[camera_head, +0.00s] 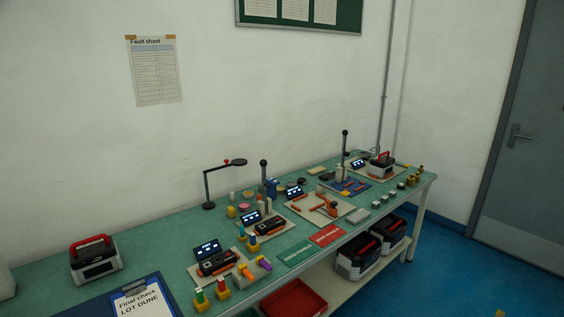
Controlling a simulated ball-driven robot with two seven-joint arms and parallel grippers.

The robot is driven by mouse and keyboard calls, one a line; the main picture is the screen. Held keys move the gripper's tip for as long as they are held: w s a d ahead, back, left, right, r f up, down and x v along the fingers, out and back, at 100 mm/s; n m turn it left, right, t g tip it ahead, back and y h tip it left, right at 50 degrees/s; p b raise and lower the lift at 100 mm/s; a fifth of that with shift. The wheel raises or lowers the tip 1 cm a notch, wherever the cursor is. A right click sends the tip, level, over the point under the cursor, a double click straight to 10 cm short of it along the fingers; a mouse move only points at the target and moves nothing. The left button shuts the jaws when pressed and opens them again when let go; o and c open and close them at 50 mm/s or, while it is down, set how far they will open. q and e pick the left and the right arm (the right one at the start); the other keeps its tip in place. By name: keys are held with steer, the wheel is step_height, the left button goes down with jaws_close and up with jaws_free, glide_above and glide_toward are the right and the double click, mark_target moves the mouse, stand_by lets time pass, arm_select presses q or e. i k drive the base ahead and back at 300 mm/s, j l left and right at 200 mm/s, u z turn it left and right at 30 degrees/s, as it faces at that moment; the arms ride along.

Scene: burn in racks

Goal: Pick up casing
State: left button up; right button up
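No part is labelled as the casing, so I cannot tell which one it is. Casing-like boxes with red handles show in the head view. One dark and grey box (95,262) stands upright at the left of the green bench. A paler box (382,165) stands on a mat at the far right end. Two dark boxes, the nearer (356,259) and the farther (390,233), stand on the lower shelf. Low black units (217,263) and (269,224) lie on light mats mid-bench. Neither of my grippers is in view.
The green bench (150,238) runs along the wall, crowded with small coloured parts, stands and a black lamp (208,190). A clipboard (144,300) lies at front left. A red tray (294,299) is below.

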mark_target(93, 258)
steer(key=u, duration=1.35)
steer(key=i+j+z, duration=0.2)
steer(key=i+z, duration=0.15)
steer(key=i+j+z, duration=0.3)
steer(key=i, duration=0.1)
